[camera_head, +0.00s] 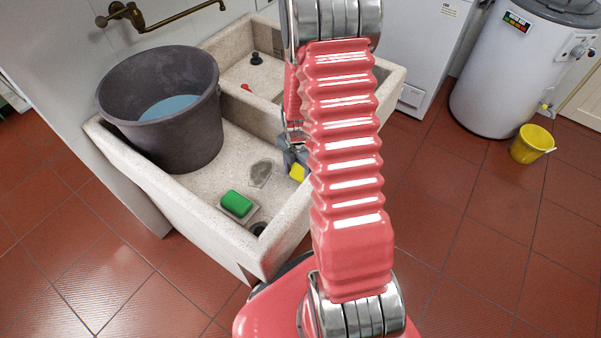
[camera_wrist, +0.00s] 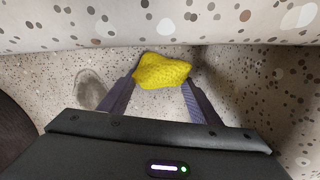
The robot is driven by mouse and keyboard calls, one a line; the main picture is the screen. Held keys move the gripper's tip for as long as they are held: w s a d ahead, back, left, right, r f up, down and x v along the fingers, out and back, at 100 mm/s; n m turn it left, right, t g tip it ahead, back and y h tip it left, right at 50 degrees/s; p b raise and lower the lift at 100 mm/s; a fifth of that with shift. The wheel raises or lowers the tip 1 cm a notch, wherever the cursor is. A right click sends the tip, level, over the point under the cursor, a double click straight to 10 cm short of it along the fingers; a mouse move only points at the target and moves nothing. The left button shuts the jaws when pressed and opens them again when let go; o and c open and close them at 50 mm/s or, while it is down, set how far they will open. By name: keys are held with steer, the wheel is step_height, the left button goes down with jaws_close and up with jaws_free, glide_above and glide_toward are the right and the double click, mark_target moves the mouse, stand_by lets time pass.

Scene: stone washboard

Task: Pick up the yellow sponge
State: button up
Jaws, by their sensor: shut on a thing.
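The yellow sponge (camera_wrist: 162,71) is between the fingertips of my gripper (camera_wrist: 158,84) in the wrist view, with a finger at each side. My gripper is shut on it, inside the stone washboard basin (camera_wrist: 240,62) near a speckled wall. In the head view the sponge (camera_head: 297,172) shows as a small yellow patch beside my arm. My gripper (camera_head: 294,160) is mostly hidden behind my red arm there. I cannot tell whether the sponge touches the basin floor.
A large grey tub (camera_head: 165,105) with water fills the basin's left part. A brass tap (camera_head: 135,15) is above. A yellow bucket (camera_head: 531,144) stands on the tiled floor.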

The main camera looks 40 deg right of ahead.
mark_target(298, 172)
steer(key=shift+r, duration=0.1)
step_height(298, 172, up, 18)
stand_by(0.6)
stand_by(0.4)
